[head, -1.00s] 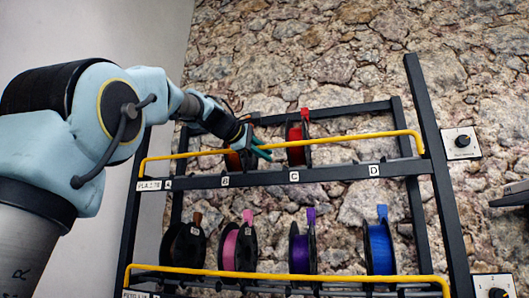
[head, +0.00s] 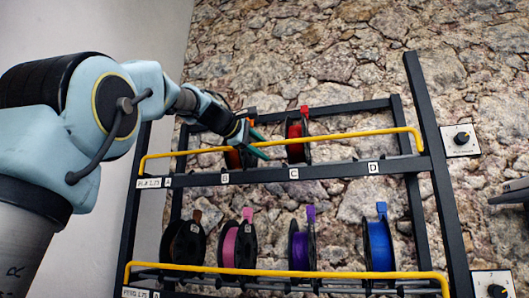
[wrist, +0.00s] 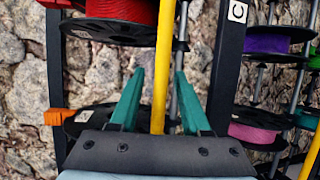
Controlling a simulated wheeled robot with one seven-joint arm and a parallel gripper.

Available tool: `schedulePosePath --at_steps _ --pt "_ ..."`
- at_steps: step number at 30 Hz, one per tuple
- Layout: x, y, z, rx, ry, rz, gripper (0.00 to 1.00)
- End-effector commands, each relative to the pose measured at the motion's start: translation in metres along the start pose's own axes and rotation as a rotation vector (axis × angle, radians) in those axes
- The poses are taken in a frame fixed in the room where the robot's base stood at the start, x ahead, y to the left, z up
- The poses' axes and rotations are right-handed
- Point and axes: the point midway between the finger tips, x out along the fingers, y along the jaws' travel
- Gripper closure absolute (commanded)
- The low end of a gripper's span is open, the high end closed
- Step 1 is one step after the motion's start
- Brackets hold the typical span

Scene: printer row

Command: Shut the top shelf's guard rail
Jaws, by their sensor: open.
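The top shelf's guard rail (head: 345,135) is a yellow bar with bent ends, running across the front of the top shelf above its dark front beam (head: 330,171). My gripper (head: 262,146) is at the rail, left of its middle. Its two teal fingers are open. In the wrist view the rail (wrist: 161,60) runs up the picture between the fingers (wrist: 160,75), with a gap visible on each side. I cannot tell whether either finger touches it. My gripper partly hides an orange-red spool (head: 233,160) behind the rail.
A red spool (head: 295,140) stands on the top shelf, right of my gripper. The lower shelf has its own yellow rail (head: 300,273) and several spools, including a blue one (head: 379,245). A dark upright (head: 436,150) bounds the rack at right. A stone wall is behind.

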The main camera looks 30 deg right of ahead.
Motion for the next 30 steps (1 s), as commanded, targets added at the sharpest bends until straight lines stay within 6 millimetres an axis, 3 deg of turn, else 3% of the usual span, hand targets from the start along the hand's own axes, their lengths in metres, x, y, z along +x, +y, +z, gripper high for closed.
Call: schedulePosePath --at_steps 9,15,30 --pt "-0.062 -0.003 -0.001 0.001 0.003 0.004 0.53" --pt "-0.089 -0.002 0.000 0.001 0.002 0.003 0.53" --pt "-0.098 0.000 0.001 0.000 0.000 0.001 0.53"
